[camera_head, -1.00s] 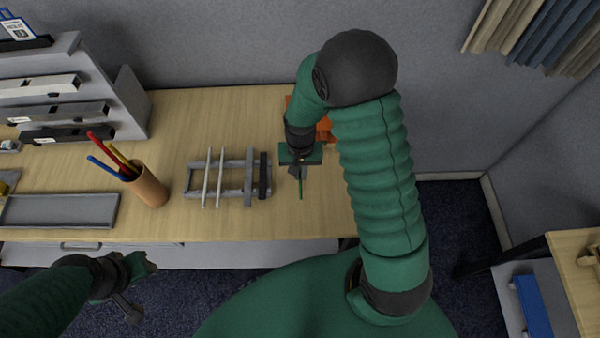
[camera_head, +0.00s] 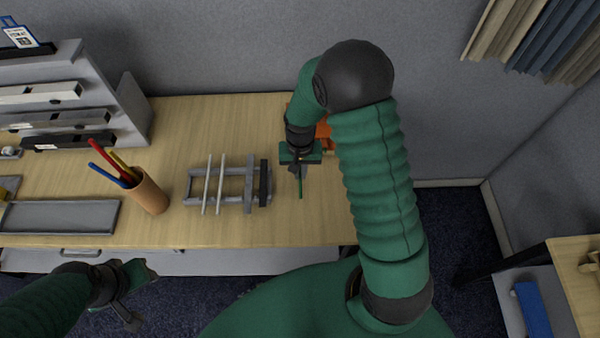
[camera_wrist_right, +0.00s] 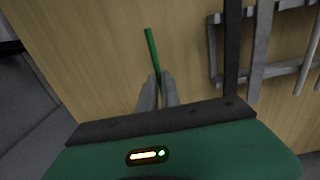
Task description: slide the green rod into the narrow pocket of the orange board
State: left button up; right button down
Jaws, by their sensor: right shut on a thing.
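The green rod (camera_head: 301,188) is thin and held by my right gripper (camera_head: 299,169), which is shut on it above the table's right part. In the right wrist view the rod (camera_wrist_right: 152,52) sticks out beyond the fingertips of my right gripper (camera_wrist_right: 158,85). The orange board (camera_head: 323,132) shows only in part behind my right arm, and its pocket is hidden. My left gripper (camera_head: 134,290) is at the lower left, in front of the table edge and away from the rod; its jaws are too unclear to read.
A grey rack (camera_head: 232,188) with light and dark bars lies left of my right gripper. A brown cup (camera_head: 149,192) with coloured sticks, a grey tray (camera_head: 60,217) and a stepped shelf (camera_head: 125,110) stand further left. The table (camera_head: 190,120) is bare behind the rack.

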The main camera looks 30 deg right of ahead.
jog(key=shift+w+d, duration=0.65)
jog(key=shift+w, duration=0.35)
jog(key=shift+w+d, duration=0.15)
jog(key=shift+w, duration=0.1)
jog(key=shift+w+d, duration=0.5)
jog(key=shift+w, duration=0.3)
jog(key=shift+w+d, duration=0.45)
jog(key=shift+w, duration=0.35)
jog(key=shift+w+d, duration=0.5)
jog(key=shift+w, duration=0.3)
jog(key=c, duration=1.5)
grip_release()
jog(key=shift+w, duration=0.1)
jog(key=shift+d, duration=0.1)
jog(key=shift+r, duration=0.45)
notch_tip(320, 180, up, 16)
jog(key=shift+f+b, duration=0.15)
jog(key=shift+b, duration=0.65)
